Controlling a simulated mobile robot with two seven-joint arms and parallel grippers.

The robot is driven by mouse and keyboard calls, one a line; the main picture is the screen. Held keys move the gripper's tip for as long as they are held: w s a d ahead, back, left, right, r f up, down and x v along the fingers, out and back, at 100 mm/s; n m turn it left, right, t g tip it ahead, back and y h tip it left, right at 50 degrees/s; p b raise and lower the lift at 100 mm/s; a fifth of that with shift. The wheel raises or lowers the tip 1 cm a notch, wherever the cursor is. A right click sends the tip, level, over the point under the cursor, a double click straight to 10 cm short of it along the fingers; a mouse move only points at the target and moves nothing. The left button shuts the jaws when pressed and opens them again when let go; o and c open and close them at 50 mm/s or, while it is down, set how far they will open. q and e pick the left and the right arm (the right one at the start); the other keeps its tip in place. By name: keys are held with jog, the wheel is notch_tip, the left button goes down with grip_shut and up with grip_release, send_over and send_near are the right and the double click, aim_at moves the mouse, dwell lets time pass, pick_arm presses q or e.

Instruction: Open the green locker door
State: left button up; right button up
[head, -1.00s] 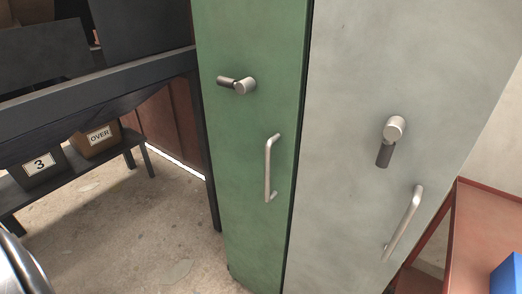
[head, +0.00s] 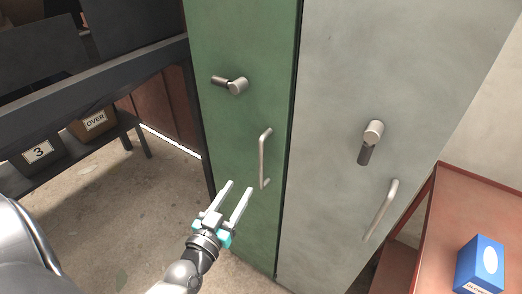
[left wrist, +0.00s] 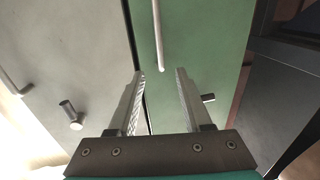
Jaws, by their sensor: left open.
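The green locker door (head: 232,140) stands shut, left of the grey one. Its long pull handle (head: 264,158) is a vertical silver bar near its right edge. Its turn latch (head: 234,85) sits higher up, with the dark grip pointing left. My left gripper (head: 238,188) is open and empty, in front of the green door, below and left of the pull handle. In the left wrist view the green door (left wrist: 192,45) fills the middle. The pull handle (left wrist: 158,35) shows beyond and between the open fingers (left wrist: 160,72), apart from them. My right gripper is not in view.
A grey locker door (head: 335,100) with its own latch (head: 371,140) and pull handle (head: 381,210) adjoins on the right. A red table (head: 450,215) with a blue box (head: 481,264) stands at right. A dark bench (head: 70,150) with labelled bins is at left.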

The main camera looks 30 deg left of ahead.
aim_at(260, 155)
pick_arm(q)
jog(key=w, duration=0.5)
jog(key=w+a, duration=0.1)
jog(key=w, duration=0.9)
jog(key=shift+a+b, duration=0.35)
jog(key=shift+b, duration=0.05)
grip_shut()
dwell(0.9)
